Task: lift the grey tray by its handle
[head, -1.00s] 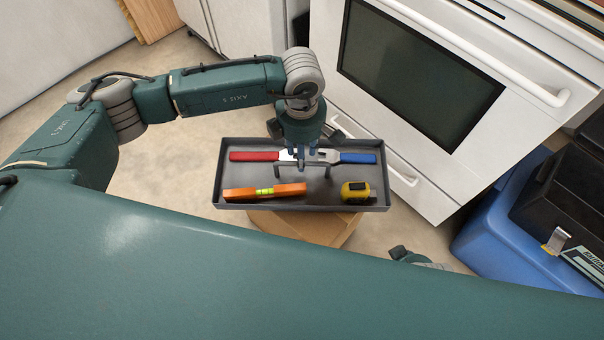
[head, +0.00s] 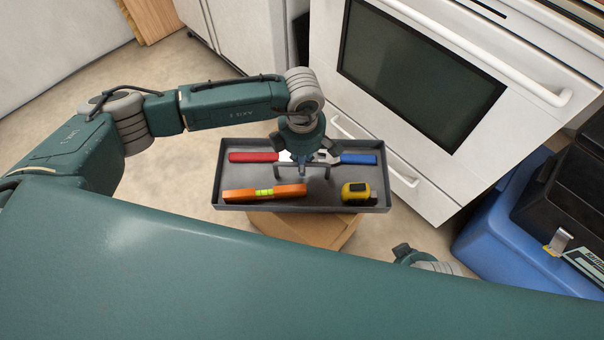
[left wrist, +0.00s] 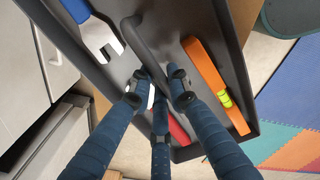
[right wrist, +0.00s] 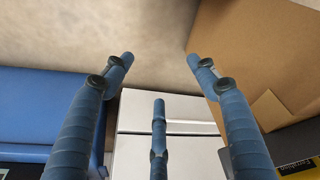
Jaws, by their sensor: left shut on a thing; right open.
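The grey tray (head: 232,206) rests on a cardboard box in the head view. Its dark handle (head: 279,167) stands up in the middle and shows as a dark bar in the left wrist view (left wrist: 146,45). My left gripper (head: 303,170) is over the tray's middle, pointing down, with its fingers shut on the handle; the fingers partly hide the bar. In the left wrist view, the fingertips (left wrist: 160,78) sit on both sides of the bar. My right gripper (head: 404,253) is low in the head view, mostly hidden by my body. Its fingers are spread and empty in the right wrist view (right wrist: 160,70).
The tray holds a red-handled tool (head: 252,157), a blue-handled tool (head: 358,158), an orange level (head: 240,194) and a yellow tape measure (head: 355,191). The cardboard box (head: 310,229) is below. A white oven (head: 400,165) stands behind, and a blue bin (head: 485,230) is right.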

